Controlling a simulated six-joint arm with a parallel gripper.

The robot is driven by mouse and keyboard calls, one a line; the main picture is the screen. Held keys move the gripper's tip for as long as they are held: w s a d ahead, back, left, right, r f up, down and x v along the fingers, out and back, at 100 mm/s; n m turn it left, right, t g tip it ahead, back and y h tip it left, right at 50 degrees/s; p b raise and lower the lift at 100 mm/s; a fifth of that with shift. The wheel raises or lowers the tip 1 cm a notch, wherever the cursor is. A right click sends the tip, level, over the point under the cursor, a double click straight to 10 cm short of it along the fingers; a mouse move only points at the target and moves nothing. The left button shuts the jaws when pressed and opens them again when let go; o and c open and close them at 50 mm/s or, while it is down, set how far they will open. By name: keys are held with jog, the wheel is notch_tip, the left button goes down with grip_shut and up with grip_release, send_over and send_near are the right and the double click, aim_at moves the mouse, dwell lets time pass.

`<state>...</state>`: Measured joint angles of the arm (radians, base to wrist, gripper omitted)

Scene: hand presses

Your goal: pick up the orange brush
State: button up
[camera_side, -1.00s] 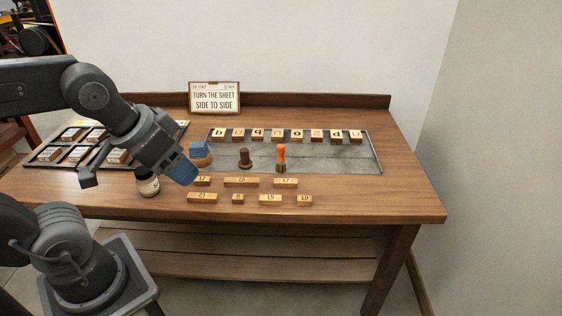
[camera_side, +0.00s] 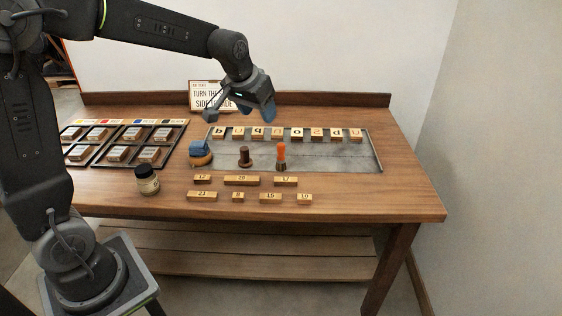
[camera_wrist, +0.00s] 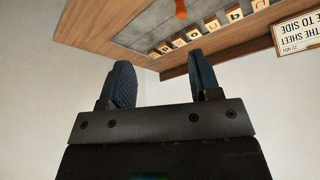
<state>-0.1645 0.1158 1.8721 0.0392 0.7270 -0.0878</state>
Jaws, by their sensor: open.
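The orange brush (camera_side: 281,152) stands upright on the grey metal sheet (camera_side: 340,160), with its orange handle up and a darker base below. In the wrist view only part of the orange brush (camera_wrist: 181,9) shows at the top edge. My gripper (camera_side: 256,115) is above the table's back part, up and to the left of the brush and apart from it. In the wrist view its two blue fingers (camera_wrist: 163,85) are spread with nothing between them.
A dark brown stamp (camera_side: 245,156) stands left of the brush. Lettered blocks (camera_side: 276,134) line the sheet's back. A blue-topped item (camera_side: 200,152), a jar (camera_side: 147,180) and numbered blocks (camera_side: 241,180) are nearby. A sign (camera_side: 205,97) stands behind. The table's right end is clear.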

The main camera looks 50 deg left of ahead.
jog(key=n, duration=0.1)
send_near(281, 144)
jog(key=shift+g, duration=0.3)
jog(key=x, duration=0.6)
jog(key=shift+f, duration=0.4)
jog(key=shift+w+x, duration=0.15)
jog(key=shift+x, duration=1.25)
jog(key=shift+w+x, duration=0.1)
jog(key=shift+x, duration=1.25)
jog(key=shift+r, duration=0.1)
jog(key=shift+c, duration=0.5)
jog(key=c, duration=0.9)
jog(key=shift+c, duration=0.2)
jog(key=shift+r, duration=0.15)
